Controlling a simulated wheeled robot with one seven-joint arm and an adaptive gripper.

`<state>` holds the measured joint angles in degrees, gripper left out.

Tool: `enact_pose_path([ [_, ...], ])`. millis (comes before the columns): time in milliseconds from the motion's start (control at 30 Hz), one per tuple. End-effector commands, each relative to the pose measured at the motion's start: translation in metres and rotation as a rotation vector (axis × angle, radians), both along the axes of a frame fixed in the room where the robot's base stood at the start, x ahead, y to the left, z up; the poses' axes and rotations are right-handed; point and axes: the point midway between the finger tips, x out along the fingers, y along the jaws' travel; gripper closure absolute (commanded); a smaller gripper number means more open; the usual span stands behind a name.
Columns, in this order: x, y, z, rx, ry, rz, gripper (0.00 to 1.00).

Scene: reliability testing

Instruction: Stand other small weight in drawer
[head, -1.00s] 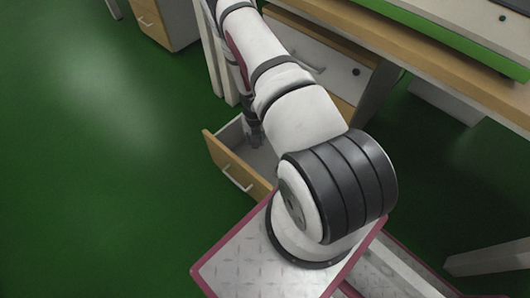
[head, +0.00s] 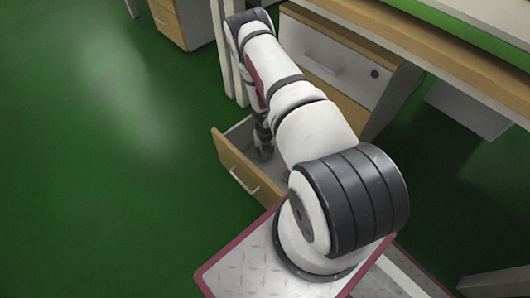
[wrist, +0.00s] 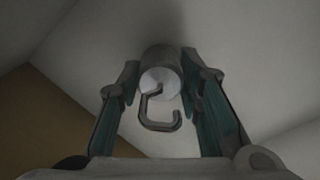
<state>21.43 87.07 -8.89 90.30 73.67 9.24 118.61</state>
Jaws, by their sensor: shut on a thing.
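The open drawer (head: 233,167) has a wooden front with a pale handle and a grey inside. My gripper (head: 264,150) reaches down inside it, partly hidden behind my arm in the head view. In the wrist view my gripper (wrist: 160,80) is shut on a small grey cylindrical weight (wrist: 159,57). The weight has a pale round end and a metal hook facing the camera. The pale drawer floor (wrist: 225,40) lies beyond it. I cannot tell whether the weight touches the floor. No other weight shows clearly.
Above the drawer is a closed drawer with a handle (head: 322,67), under a desk with a wooden edge (head: 420,45). White desk legs (head: 222,55) stand close behind the arm. Another cabinet (head: 180,22) is at the back. Green floor (head: 90,170) on the left is clear.

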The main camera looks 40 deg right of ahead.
Motion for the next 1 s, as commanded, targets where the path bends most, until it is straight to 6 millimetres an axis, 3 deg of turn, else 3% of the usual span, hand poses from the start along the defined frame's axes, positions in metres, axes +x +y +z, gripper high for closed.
enact_pose_path([
  [33, 0.000, 0.000, -0.002, -0.001, -0.001, 0.000, 1.00],
  [67, 0.000, 0.000, -0.002, 0.001, 0.001, 0.000, 0.61],
  [133, 0.000, 0.000, -0.001, 0.001, 0.001, 0.000, 0.48],
  [567, 0.000, 0.000, 0.005, 0.000, 0.000, 0.000, 0.48],
  [1000, 0.001, 0.000, 0.092, -0.001, -0.001, 0.000, 0.48],
])
